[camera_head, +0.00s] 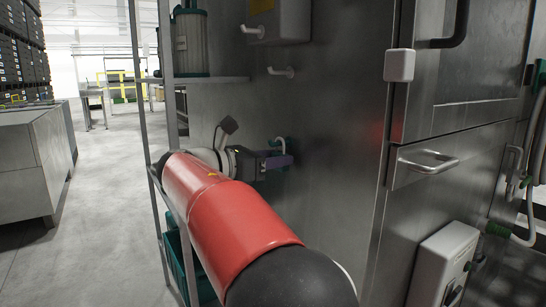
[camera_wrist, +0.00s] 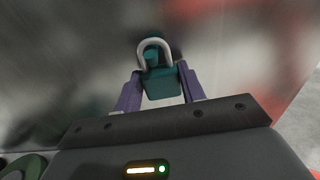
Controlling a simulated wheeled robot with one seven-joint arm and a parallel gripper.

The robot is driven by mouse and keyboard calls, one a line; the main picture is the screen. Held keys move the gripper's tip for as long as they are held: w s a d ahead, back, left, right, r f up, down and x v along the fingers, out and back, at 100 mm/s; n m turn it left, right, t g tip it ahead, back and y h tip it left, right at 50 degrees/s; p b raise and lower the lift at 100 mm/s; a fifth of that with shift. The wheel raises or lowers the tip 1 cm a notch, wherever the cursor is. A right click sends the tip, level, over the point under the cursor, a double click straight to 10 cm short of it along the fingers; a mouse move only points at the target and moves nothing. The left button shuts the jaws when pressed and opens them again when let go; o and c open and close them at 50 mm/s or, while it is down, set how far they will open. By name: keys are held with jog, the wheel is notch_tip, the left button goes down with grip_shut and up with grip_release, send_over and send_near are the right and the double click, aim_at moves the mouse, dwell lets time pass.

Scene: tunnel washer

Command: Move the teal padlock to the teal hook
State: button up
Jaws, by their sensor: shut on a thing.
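The teal padlock (camera_wrist: 162,86) is held between the two purple fingers of my gripper (camera_wrist: 158,77), with its pale grey shackle pointing away from the wrist. In the head view my gripper (camera_head: 279,161) is close to the steel panel, and the padlock's shackle (camera_head: 281,145) shows above the fingers; the padlock's body is mostly hidden there. A teal piece, apparently the teal hook (camera_wrist: 152,51), shows inside the shackle loop in the wrist view. I cannot tell whether the shackle hangs on it or only overlaps it.
Two white hooks (camera_head: 281,72) (camera_head: 251,29) stick out of the steel panel (camera_head: 330,100) above my gripper. A shelf rack (camera_head: 165,100) stands left of the panel. A cabinet door with a handle (camera_head: 428,162) is at right.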

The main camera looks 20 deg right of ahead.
dwell(0.3)
jog(key=o, duration=1.1)
